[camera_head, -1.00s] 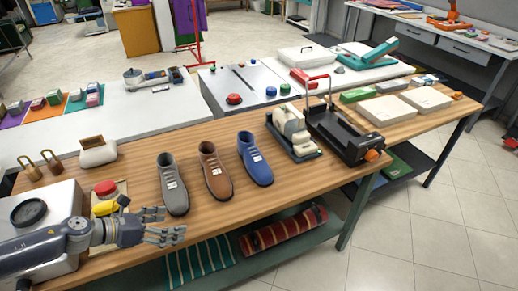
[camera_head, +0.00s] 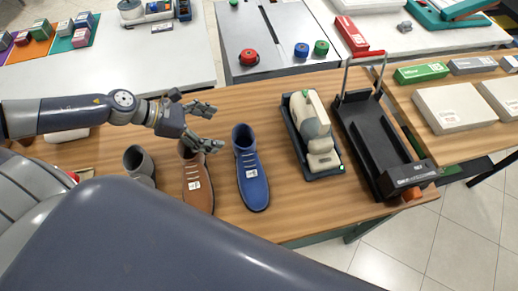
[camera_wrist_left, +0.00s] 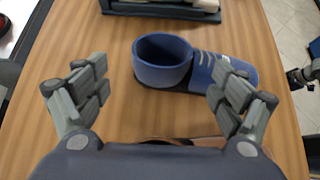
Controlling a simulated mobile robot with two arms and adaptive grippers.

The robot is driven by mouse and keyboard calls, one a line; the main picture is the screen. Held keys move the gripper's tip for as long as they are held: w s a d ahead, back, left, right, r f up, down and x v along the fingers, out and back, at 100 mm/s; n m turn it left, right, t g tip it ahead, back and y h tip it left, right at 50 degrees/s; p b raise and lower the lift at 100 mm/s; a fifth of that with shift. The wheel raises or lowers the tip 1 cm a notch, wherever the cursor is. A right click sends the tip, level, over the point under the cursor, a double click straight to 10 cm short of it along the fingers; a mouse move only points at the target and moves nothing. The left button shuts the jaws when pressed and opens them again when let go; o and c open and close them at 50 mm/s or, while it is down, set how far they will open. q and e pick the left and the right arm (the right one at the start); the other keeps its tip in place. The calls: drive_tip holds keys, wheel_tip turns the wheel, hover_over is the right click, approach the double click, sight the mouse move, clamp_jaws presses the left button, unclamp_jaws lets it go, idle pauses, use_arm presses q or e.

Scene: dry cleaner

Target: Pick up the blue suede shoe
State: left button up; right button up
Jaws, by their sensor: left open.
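The blue suede shoe (camera_head: 251,172) stands upright on the wooden table in the head view, with a white tag on its laces. My left gripper (camera_head: 209,126) is open and empty, to the left of the shoe's ankle opening and above the brown shoe. In the left wrist view the blue shoe (camera_wrist_left: 165,62) lies ahead of the spread fingers (camera_wrist_left: 155,98), its opening between them and its toe behind the right finger. The shoe is not held.
The brown shoe (camera_head: 197,184) stands just left of the blue one, and a grey shoe (camera_head: 139,163) is farther left, partly hidden. Right of the blue shoe are a tray with a cream device (camera_head: 316,128) and a black machine (camera_head: 380,139). Bare tabletop lies behind the blue shoe.

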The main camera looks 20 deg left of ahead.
sight(232, 134)
use_arm(q)
drive_tip(key=shift+d+p+x, duration=0.2)
drive_tip(key=shift+p+x, duration=0.2)
drive_tip(key=shift+x, duration=2.2)
drive_tip(key=shift+w+d+p, duration=0.15)
drive_tip(key=shift+d+p, duration=0.25)
drive_tip(key=shift+p, duration=0.15)
drive_tip(key=p+x, duration=0.1)
drive_tip(key=x, duration=0.2)
drive_tip(key=shift+w+f, duration=0.1)
drive_tip(key=shift+w+d+f+p, duration=0.15)
drive_tip(key=shift+d+f+p, duration=0.15)
drive_tip(key=shift+f, duration=0.1)
use_arm(e)
drive_tip(key=s+r, duration=0.2)
drive_tip(key=r, duration=0.1)
drive_tip(key=shift+s+r, duration=0.15)
drive_tip(key=shift+r, duration=0.1)
use_arm(q)
drive_tip(key=shift+c, duration=0.3)
drive_tip(key=c, duration=1.3)
use_arm(e)
drive_tip(key=shift+w, duration=0.2)
